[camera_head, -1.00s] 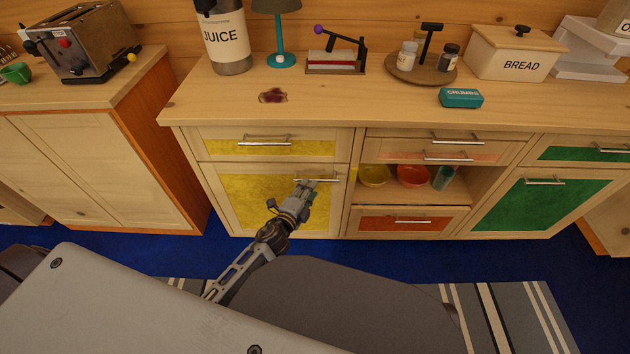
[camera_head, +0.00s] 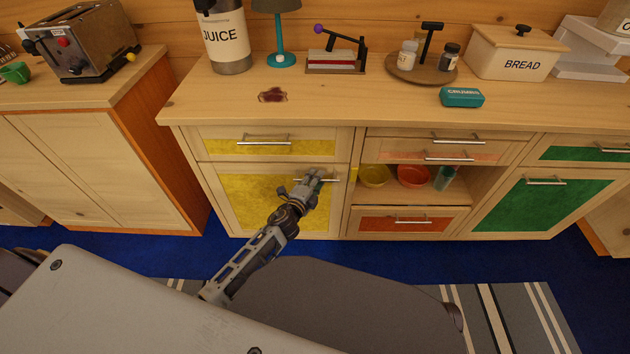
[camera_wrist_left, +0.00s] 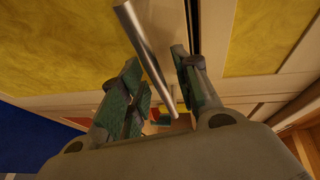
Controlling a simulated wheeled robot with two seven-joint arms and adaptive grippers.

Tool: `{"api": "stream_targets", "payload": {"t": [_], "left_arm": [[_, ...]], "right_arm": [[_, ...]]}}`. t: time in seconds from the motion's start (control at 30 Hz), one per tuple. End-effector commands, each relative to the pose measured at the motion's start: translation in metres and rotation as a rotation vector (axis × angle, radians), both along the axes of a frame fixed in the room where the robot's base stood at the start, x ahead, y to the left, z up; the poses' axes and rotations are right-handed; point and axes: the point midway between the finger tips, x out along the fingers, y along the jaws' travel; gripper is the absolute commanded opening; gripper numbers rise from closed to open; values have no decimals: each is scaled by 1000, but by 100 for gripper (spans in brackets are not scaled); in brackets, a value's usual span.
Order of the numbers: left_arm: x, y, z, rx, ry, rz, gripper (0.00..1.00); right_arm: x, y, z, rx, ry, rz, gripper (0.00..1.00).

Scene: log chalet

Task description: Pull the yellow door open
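The yellow door (camera_head: 240,198) is the lower yellow-panelled front in the left part of the counter. It looks closed. Its horizontal metal handle (camera_head: 332,181) is near the door's top right corner and is partly covered by my gripper. My left gripper (camera_head: 316,176) is at this handle. In the left wrist view, the handle (camera_wrist_left: 146,52) runs between the two spread fingers of my left gripper (camera_wrist_left: 156,66), with gaps showing beside it. Whether a finger touches the bar cannot be told. My right gripper is not in view.
Above the door is a yellow drawer (camera_head: 235,146) with its own handle (camera_head: 264,140). To the right is an open shelf with a yellow bowl (camera_head: 373,176) and a red bowl (camera_head: 413,177). An orange-sided cabinet (camera_head: 165,150) stands at the left. The blue floor before the door is clear except for my arm.

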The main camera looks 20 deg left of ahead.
Motion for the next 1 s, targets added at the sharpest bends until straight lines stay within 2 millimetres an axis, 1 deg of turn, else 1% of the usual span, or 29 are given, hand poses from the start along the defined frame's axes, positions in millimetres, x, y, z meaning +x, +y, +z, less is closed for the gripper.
{"api": "stream_targets", "payload": {"t": [0.23, 0.4, 0.47, 0.5, 1.0], "left_arm": [[0, 0, 0, 0, 0, 0, 32], [0, 0, 0, 0, 0, 0, 10], [0, 0, 0, 0, 0, 0, 2], [0, 0, 0, 0, 0, 0, 0], [-2, 0, 0, 0, 0, -7, 0]], "right_arm": [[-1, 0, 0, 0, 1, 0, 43], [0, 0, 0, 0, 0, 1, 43], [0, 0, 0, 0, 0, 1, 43], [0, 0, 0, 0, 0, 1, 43], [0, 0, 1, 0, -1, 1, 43]]}}
